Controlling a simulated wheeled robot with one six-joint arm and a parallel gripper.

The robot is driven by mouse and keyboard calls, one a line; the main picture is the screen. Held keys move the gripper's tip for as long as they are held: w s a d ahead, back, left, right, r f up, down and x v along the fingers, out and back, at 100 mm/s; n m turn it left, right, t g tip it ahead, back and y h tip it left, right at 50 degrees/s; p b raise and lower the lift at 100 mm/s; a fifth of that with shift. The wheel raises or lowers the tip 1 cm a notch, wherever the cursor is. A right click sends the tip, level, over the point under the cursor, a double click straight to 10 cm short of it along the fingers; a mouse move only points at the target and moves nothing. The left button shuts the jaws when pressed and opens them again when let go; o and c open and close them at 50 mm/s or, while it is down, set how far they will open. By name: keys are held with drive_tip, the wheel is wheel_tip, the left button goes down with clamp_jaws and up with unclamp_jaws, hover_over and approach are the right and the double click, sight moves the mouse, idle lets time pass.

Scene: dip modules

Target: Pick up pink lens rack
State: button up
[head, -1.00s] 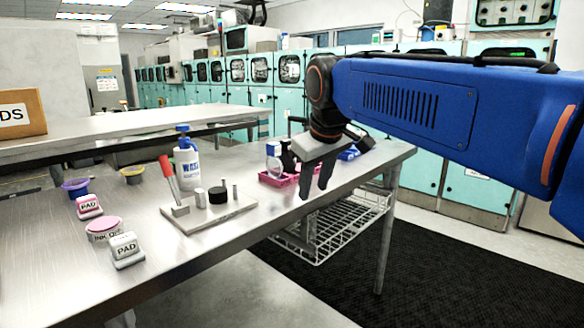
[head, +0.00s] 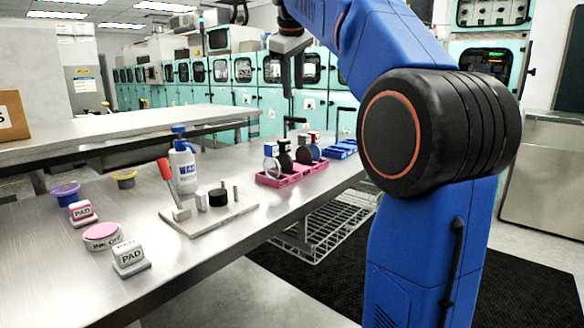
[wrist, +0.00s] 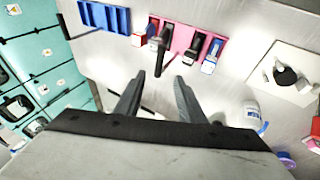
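The pink lens rack (head: 277,181) stands on the metal table toward its right end. Several round lens pieces stand upright in it, some dark and one clear with a blue top. In the wrist view, the rack (wrist: 182,38) lies near the top middle, with dark, red and blue-white pieces in its slots. My gripper (head: 292,78) hangs above and beyond the rack in the head view, apart from it. In the wrist view, my gripper (wrist: 158,95) has its two fingers spread with nothing between them, and the rack lies past the fingertips.
A blue rack (head: 341,150) sits just right of the pink one. To the left are a wash bottle (head: 183,165) and a plate (head: 210,215) holding small cylinders and a red-handled tool. Pads (head: 131,258) and cups are farther left. Some bare table lies between plate and rack.

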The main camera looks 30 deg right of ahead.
drive_tip(key=x, duration=1.6)
drive_tip(key=shift+w+d+f, duration=0.15)
drive_tip(key=shift+w+f, duration=0.05)
drive_tip(key=shift+f, duration=0.05)
clamp_jaws()
drive_tip(key=shift+s+f, duration=0.1)
drive_tip(key=shift+f, duration=0.1)
idle(0.7)
